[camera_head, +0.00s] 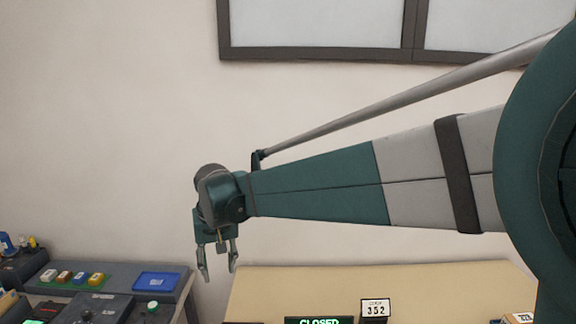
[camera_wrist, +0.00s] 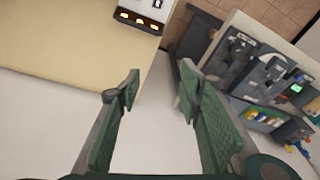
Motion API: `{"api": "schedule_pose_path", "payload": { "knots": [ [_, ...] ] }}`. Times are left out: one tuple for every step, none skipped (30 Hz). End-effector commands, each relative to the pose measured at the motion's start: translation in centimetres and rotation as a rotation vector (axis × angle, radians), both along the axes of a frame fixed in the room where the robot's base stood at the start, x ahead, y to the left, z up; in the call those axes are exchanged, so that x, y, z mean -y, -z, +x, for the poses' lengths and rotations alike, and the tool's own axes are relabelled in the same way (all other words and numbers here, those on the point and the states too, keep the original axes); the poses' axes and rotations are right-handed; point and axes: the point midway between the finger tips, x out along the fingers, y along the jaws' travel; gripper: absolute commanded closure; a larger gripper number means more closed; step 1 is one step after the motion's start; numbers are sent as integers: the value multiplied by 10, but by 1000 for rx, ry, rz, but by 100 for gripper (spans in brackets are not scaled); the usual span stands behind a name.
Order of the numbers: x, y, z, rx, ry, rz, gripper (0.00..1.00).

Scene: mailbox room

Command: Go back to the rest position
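My gripper (camera_head: 218,262) hangs from the end of my outstretched arm, pointing down in the head view, in front of the pale wall. It is in the air over the gap between the grey side bench and the tan table. In the wrist view my gripper (camera_wrist: 158,88) shows two green fingers apart, with nothing between them. The floor lies below the fingers.
The grey bench (camera_head: 120,275) holds several coloured blocks and a blue tray (camera_head: 157,282). Dark-framed windows (camera_head: 320,22) are above. The wall area around my gripper is free.

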Motion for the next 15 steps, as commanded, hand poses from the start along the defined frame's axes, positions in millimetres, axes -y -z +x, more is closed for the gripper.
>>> {"api": "schedule_pose_path", "payload": {
  "knots": [
    [15, -5, -3, 7, 10, 4, 64],
    [23, -8, -4, 12, 14, 6, 64],
    [32, -11, -6, 19, 21, 9, 64],
    [40, -13, -7, 24, 25, 12, 64],
    [47, -16, -9, 29, 30, 15, 64],
    [57, -19, -11, 35, 36, 17, 64],
    [64, -21, -13, 40, 41, 19, 64],
    [71, -24, -15, 45, 46, 22, 64],
    [81, -26, -17, 52, 52, 25, 64],
    [88, -28, -19, 57, 56, 27, 64],
    [95, -30, -21, 62, 61, 28, 64],
    [104, -33, -24, 68, 67, 31, 64],
    [112, -34, -26, 74, 71, 33, 64],
    [118, -36, -29, 79, 76, 35, 64],
    [127, -38, -32, 87, 82, 37, 64]
  ]
}}
